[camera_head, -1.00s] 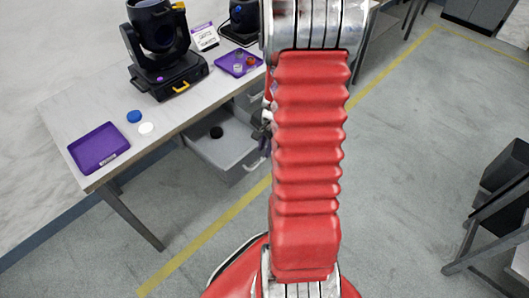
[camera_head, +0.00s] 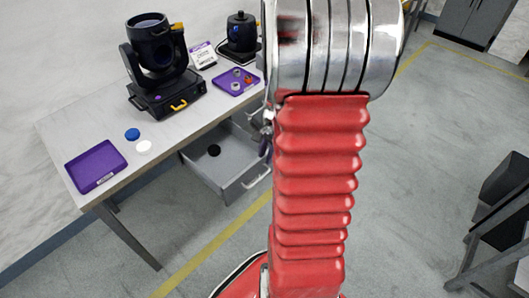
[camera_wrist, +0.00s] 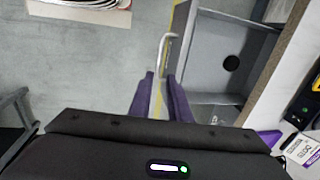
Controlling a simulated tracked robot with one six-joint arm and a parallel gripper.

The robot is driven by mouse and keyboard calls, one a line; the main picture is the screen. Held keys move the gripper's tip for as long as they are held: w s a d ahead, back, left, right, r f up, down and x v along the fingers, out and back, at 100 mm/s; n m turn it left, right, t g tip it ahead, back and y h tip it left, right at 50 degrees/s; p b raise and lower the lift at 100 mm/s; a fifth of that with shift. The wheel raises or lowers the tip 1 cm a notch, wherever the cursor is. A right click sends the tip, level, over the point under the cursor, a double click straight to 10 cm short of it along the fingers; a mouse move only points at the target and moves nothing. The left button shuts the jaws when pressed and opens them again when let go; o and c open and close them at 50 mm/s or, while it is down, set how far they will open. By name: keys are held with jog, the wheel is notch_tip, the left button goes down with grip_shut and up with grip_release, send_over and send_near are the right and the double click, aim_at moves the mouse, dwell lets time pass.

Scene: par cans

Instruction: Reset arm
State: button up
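My gripper (camera_wrist: 161,77) shows in the wrist view with two purple fingers a gap apart. Floor and a yellow line show between them, and nothing is held. The fingertips point towards the handle (camera_wrist: 166,48) of an open grey drawer (camera_wrist: 212,58); I cannot tell whether they touch it. In the head view my red arm stands upright in the middle and hides most of the gripper. The open drawer (camera_head: 232,176) is just left of the arm, with a black disc (camera_head: 214,150) inside. The disc also shows in the wrist view (camera_wrist: 231,63).
The table (camera_head: 78,125) on the left holds a purple tray (camera_head: 96,166), a blue disc (camera_head: 132,134), a white disc (camera_head: 143,147), a black stage light (camera_head: 155,60), a second purple tray (camera_head: 228,88) and another black device (camera_head: 241,35). The floor right of my arm is clear up to dark furniture (camera_head: 505,185).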

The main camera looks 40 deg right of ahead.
dwell(0.4)
jog(key=s+a+r+n+t, duration=0.1)
jog(key=s+a+r+n, duration=0.2)
jog(key=a+r+n, duration=0.5)
jog(key=s+a+r+n+t, duration=0.2)
jog(key=a+r+n, duration=0.7)
jog(key=a, duration=1.1)
notch_tip(320, 180, up, 4)
jog(key=shift+s+a+r+n, duration=0.15)
jog(key=shift+s+a+n, duration=0.15)
jog(key=shift+s, duration=0.85)
